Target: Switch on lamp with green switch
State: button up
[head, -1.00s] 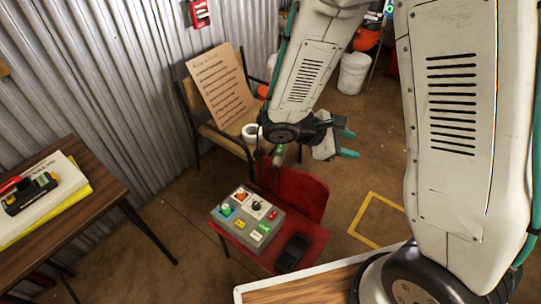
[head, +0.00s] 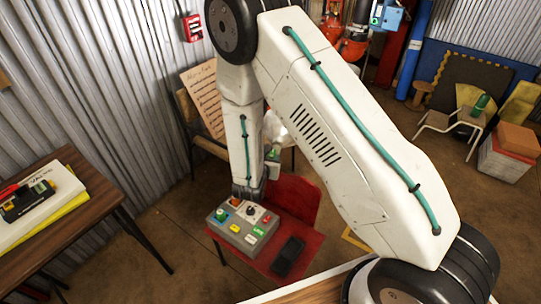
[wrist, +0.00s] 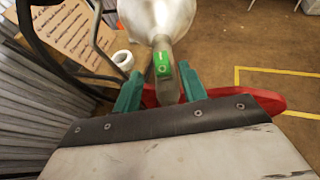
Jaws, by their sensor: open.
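The lamp has a white rounded head (wrist: 160,18) and a grey stem, with a green rocker switch (wrist: 162,64) on the stem facing my wrist camera. My gripper (wrist: 159,88) is open, its teal fingers apart and empty. The fingers appear to either side of the stem in the wrist view; I cannot tell whether they touch it. In the head view, part of the lamp's pale head (head: 276,127) shows beside my arm. My gripper's fingers are not clear there.
A red chair (head: 297,200) carries a grey control box (head: 240,228) with several coloured buttons and a dark object (head: 288,257). A wooden chair with a cardboard sign (head: 202,95) stands by the corrugated wall. A brown table (head: 95,215) is at left.

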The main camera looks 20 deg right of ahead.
aim_at(273, 152)
jog(key=shift+x, duration=1.7)
jog(key=shift+d, duration=0.1)
grip_shut()
jog(key=shift+w+d+r+g+y, duration=0.15)
jog(key=shift+g+y, duration=0.1)
jog(key=shift+g, duration=0.25)
jog(key=shift+w+d+r+g+y, duration=0.1)
jog(key=shift+r+g+y, duration=0.15)
jog(key=shift+g, duration=0.25)
jog(key=shift+g+y, duration=0.6)
jog(key=shift+g, duration=0.4)
grip_release()
